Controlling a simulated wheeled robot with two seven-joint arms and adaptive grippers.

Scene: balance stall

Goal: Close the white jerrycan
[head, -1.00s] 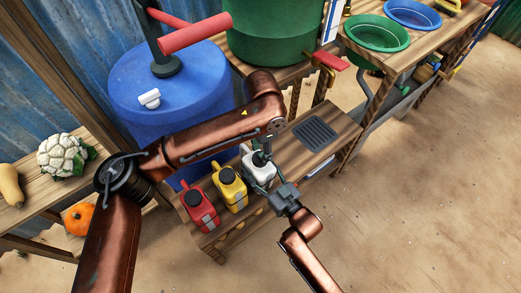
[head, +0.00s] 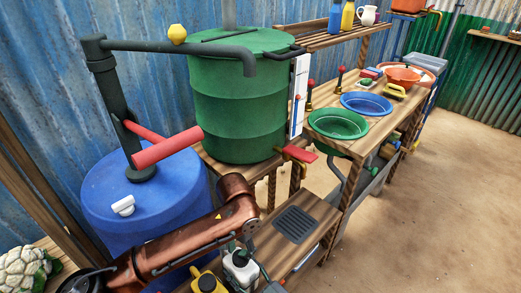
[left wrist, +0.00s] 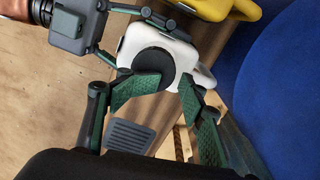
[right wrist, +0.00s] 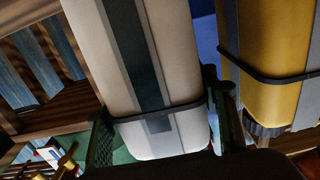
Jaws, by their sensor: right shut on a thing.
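The white jerrycan (head: 244,272) stands on the low wooden bench at the bottom of the head view, cut off by the frame edge. Its round black cap (left wrist: 153,68) sits on top in the left wrist view. My left gripper (left wrist: 168,84) is open above the jerrycan, its fingertips on either side of the cap's near edge. One finger overlaps the cap; I cannot tell whether it touches. My right gripper (right wrist: 163,125) is shut on the jerrycan's body, which fills the space between its fingers in the right wrist view.
A yellow jerrycan (head: 208,284) stands close beside the white one. A blue barrel (head: 140,200) is behind them at left. A dark grate (head: 295,224) lies on the bench to the right. A green barrel (head: 240,110) and a table with basins stand farther back.

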